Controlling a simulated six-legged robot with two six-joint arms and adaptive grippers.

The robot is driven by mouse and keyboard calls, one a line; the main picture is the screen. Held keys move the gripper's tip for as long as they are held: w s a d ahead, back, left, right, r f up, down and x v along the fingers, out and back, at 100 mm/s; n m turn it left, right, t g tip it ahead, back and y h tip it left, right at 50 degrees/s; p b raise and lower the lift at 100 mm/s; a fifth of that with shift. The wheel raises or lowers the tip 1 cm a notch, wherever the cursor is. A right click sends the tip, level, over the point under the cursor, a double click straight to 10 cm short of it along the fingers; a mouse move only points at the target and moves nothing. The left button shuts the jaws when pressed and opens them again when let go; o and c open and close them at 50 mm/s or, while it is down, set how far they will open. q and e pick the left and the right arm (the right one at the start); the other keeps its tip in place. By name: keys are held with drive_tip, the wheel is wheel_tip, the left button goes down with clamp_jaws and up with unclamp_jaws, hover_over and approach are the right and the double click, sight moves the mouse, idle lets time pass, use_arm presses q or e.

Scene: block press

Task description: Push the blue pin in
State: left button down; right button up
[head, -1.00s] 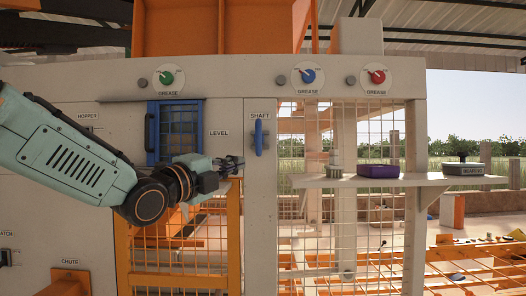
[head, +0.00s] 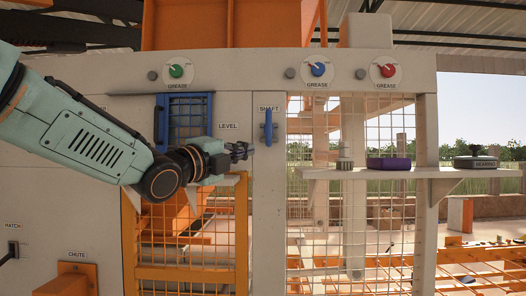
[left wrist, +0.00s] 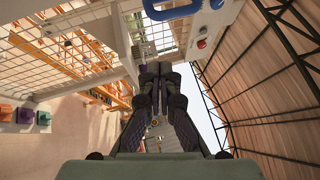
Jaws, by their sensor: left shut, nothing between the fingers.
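The blue grease dial (head: 318,69) is on the upper beam of the press. A grey round pin (head: 290,73) stands out just left of it; no pin that is itself blue can be made out. In the left wrist view the blue dial (left wrist: 217,4) is at the top edge. My left gripper (head: 250,149) is shut and empty, below and left of the blue dial, by the LEVEL label and clear of the pin. Its closed fingers (left wrist: 158,70) point up the wrist view. My right gripper is not in view.
A blue shaft handle (head: 268,126) is just right of my left gripper. Green (head: 176,71) and red (head: 388,70) dials flank the blue one, each with a grey pin. A shelf (head: 430,173) at right holds a purple block (head: 388,164) and a bearing box (head: 476,162).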

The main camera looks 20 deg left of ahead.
use_arm(q)
drive_tip(key=p, duration=0.5)
approach(269, 132)
drive_tip(key=d+f+x, duration=0.1)
drive_tip(key=x, duration=0.6)
drive_tip(key=shift+s+a+f, duration=0.2)
drive_tip(key=shift+a+f, duration=0.1)
drive_tip(key=shift+f, duration=0.2)
drive_tip(key=shift+s+d, duration=0.1)
drive_tip(key=shift+d, duration=0.05)
